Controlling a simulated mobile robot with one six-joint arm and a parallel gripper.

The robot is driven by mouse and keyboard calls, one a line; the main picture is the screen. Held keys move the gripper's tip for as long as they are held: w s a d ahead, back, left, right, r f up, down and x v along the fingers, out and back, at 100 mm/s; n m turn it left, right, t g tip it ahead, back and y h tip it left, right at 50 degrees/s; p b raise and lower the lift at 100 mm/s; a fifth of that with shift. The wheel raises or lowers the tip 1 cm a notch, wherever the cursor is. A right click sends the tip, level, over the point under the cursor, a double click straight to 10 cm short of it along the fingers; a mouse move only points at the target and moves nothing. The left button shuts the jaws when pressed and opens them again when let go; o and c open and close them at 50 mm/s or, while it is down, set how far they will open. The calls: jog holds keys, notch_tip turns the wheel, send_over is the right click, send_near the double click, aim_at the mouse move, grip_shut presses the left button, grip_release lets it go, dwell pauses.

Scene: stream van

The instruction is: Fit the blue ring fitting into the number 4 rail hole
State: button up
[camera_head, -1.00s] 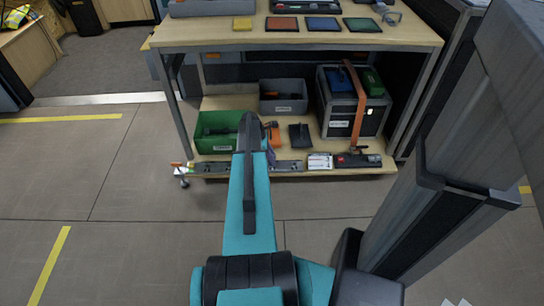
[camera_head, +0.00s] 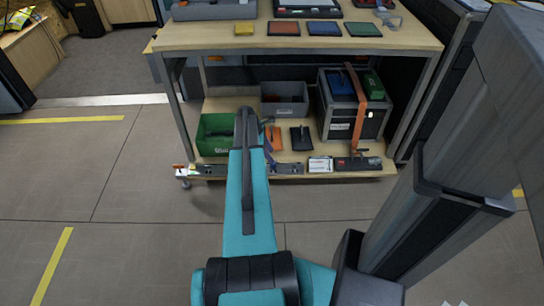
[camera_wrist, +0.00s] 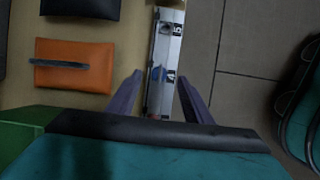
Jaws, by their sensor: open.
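The pale metal rail (camera_head: 213,170) runs along the front edge of the low shelf. In the wrist view the rail (camera_wrist: 163,50) passes lengthwise between my fingers, with a dark hole near the top and a mark like a 5 beside it. A small blue piece (camera_wrist: 171,75) shows at the rail, just ahead of my fingertips. It may be the blue ring fitting; whether it sits in a hole I cannot tell. My gripper (camera_wrist: 157,78) is open, one finger on each side of the rail. In the head view my arm hides most of the gripper. I cannot make out a number 4.
On the low shelf are a green bin (camera_head: 214,148), an orange pouch (camera_head: 274,140), a black pouch (camera_head: 300,138), a grey bin (camera_head: 284,106) and a strapped case (camera_head: 338,121). The worktop (camera_head: 220,38) stands above. The floor in front is clear.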

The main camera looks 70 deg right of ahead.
jog(key=p+v, duration=0.1)
jog(key=v, duration=0.8)
jog(key=shift+p, duration=0.4)
